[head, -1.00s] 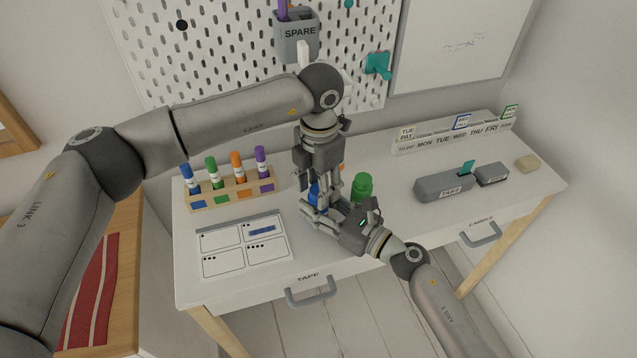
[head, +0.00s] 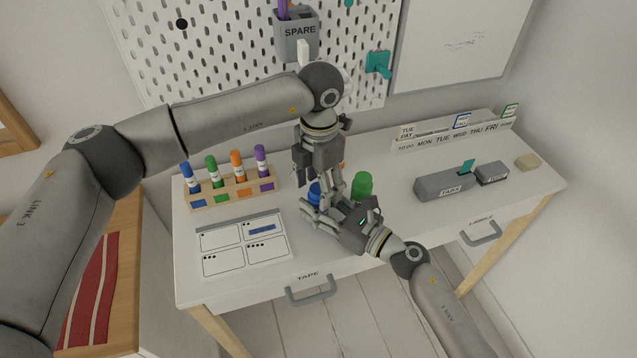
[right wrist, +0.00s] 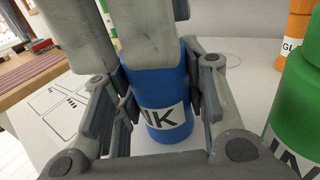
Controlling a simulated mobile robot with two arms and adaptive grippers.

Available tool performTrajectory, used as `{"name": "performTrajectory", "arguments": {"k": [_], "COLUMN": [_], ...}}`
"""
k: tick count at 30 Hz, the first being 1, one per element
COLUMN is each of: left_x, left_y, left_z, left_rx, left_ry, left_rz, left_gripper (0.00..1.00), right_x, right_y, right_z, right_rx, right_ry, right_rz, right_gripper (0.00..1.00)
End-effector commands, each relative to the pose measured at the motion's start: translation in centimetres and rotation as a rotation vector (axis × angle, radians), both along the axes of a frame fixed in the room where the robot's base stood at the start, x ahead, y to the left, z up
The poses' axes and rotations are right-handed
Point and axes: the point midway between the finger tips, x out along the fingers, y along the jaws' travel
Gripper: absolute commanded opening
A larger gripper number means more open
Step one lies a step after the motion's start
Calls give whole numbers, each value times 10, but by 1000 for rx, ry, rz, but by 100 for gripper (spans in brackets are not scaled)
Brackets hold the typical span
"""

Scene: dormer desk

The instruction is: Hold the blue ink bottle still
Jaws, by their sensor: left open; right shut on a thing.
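The blue ink bottle (head: 315,191) stands upright on the white desk, partly hidden by my grippers in the head view. In the right wrist view the bottle (right wrist: 158,92) shows a white label with dark letters. My right gripper (head: 318,208) is shut on the bottle from the front, with its fingers on either side in the right wrist view. My left gripper (head: 328,188) is open and points down from above at the bottle's top. Its fingers hide the top of the bottle in the right wrist view.
A green bottle (head: 362,186) stands close on the right of the blue one. An orange thing behind is mostly hidden.

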Motion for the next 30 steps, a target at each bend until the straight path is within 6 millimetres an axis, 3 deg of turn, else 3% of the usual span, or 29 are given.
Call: {"name": "performTrajectory", "arguments": {"k": [5, 15, 21, 30], "left_x": [0, 2, 1, 1], "left_y": [0, -1, -1, -1], "left_z": [9, 78, 109, 120], "left_rx": [-1, -1, 0, 0], "left_ry": [-1, -5, -1, 0], "left_rz": [0, 0, 0, -1], "left_gripper": [58, 58, 58, 58], "right_x": [0, 0, 0, 0], "right_y": [0, 0, 0, 0], "right_z": [-1, -2, -2, -1], "right_rx": [-2, -2, -2, -2], "right_ry": [3, 3, 3, 3], "right_rz": [0, 0, 0, 0], "right_gripper": [0, 0, 0, 0]}}
